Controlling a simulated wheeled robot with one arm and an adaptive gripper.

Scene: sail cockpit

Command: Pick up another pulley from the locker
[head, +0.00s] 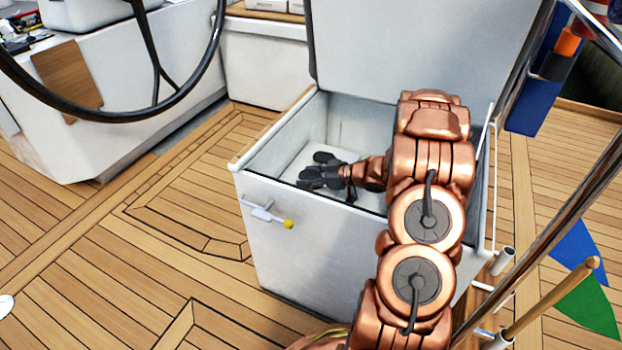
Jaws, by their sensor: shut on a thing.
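The white locker (300,262) stands on the teak deck with its lid (400,50) raised. My arm reaches over the locker from the front right. My dark gripper (318,177) is inside the locker, low and pointing left. It is shut on a small dark thing that looks like a pulley, but dark fingers and dark thing blend together, so its outline is unclear. A dark rounded shape (324,157) shows at the gripper's far side; I cannot tell if it is a finger or a pulley. My arm hides the right part of the locker's inside.
A latch with a yellow knob (288,224) sticks out of the locker's front. A black steering wheel (120,118) is at upper left. A metal rail (545,205) and flags (588,308) are at right. The deck (120,245) left of the locker is clear.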

